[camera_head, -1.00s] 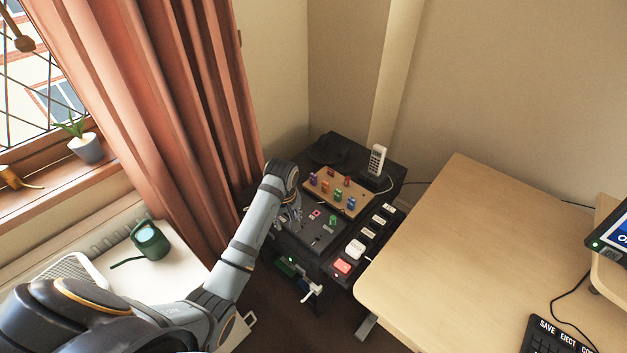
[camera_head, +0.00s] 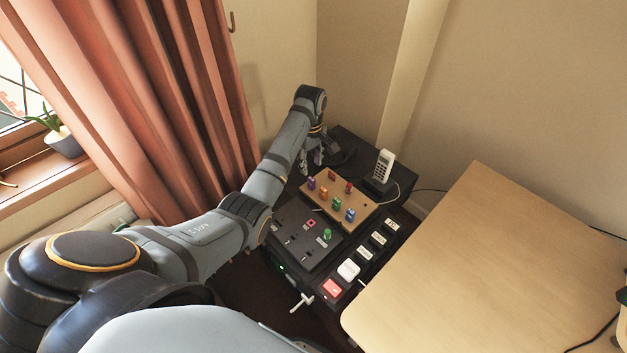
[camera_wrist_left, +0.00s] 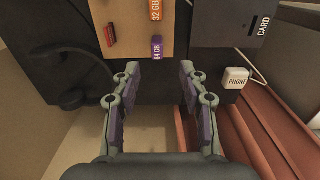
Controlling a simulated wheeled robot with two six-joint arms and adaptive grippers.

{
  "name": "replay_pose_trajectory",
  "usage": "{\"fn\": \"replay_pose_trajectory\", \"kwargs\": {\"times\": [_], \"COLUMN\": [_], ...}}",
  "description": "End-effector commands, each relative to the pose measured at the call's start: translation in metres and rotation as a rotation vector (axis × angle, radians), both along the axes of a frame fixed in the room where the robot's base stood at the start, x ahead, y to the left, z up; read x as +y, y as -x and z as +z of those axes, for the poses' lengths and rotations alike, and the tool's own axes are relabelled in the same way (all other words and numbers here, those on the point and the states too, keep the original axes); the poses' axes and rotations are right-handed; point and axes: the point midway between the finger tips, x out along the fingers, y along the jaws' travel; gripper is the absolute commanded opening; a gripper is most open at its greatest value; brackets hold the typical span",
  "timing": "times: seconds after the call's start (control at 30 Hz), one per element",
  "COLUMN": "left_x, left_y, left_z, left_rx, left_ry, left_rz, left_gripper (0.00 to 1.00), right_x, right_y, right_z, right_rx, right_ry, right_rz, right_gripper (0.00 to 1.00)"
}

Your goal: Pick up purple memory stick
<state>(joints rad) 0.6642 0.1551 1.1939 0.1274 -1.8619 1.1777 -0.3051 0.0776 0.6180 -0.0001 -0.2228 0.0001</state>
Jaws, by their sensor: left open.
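The purple memory stick (camera_head: 311,183) stands at the left corner of a wooden board (camera_head: 352,219) on the dark cabinet. In the left wrist view the purple stick (camera_wrist_left: 157,47), marked 64 GB, is at the board's edge, beyond and between the open fingertips. My left gripper (camera_head: 312,160) is open and empty, just behind the stick in the head view. It also shows in the left wrist view (camera_wrist_left: 157,72), its fingers spread and apart from the stick. My right gripper is not in view.
Orange (camera_head: 323,195), green (camera_head: 336,203), blue (camera_head: 350,215) and red (camera_head: 349,187) sticks stand on the same board. A cordless phone (camera_head: 383,167) stands behind it. A dark panel with a green piece (camera_head: 327,234) lies in front. The curtain (camera_head: 150,110) hangs close to the left arm.

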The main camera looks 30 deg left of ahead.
Motion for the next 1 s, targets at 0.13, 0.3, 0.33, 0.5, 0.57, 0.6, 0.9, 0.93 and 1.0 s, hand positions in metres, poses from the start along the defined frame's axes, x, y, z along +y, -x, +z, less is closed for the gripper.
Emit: {"fn": "replay_pose_trajectory", "kwargs": {"times": [0.13,0.3,0.33,0.5,0.57,0.6,0.9,0.93,1.0], "left_x": [0.000,0.000,0.000,0.001,0.002,0.001,0.002,0.002,0.002], "left_y": [0.001,0.000,0.000,-0.002,-0.003,-0.003,-0.003,-0.003,-0.003], "left_z": [-0.027,-0.037,-0.037,-0.058,-0.069,-0.076,-0.089,-0.089,-0.089], "left_rx": [0.003,0.000,0.000,0.003,0.003,0.003,0.000,0.000,0.000], "left_ry": [0.001,0.000,0.000,0.001,0.001,0.001,0.000,0.000,0.000], "left_rz": [-0.001,-0.001,-0.002,-0.002,-0.002,-0.002,-0.002,-0.002,-0.002], "left_gripper": [0.43,0.43,0.43,0.43,0.43,0.43,0.43,0.43,0.37], "right_x": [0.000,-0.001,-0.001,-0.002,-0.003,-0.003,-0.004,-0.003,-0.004], "right_y": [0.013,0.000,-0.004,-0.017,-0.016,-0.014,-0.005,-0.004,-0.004], "right_z": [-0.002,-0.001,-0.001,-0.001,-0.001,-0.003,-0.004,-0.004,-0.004], "right_rx": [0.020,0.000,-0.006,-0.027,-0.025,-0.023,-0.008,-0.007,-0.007], "right_ry": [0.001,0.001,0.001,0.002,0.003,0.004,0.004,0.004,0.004], "right_rz": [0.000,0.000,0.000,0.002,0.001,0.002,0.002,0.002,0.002], "right_gripper": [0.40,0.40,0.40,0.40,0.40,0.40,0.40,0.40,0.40]}}
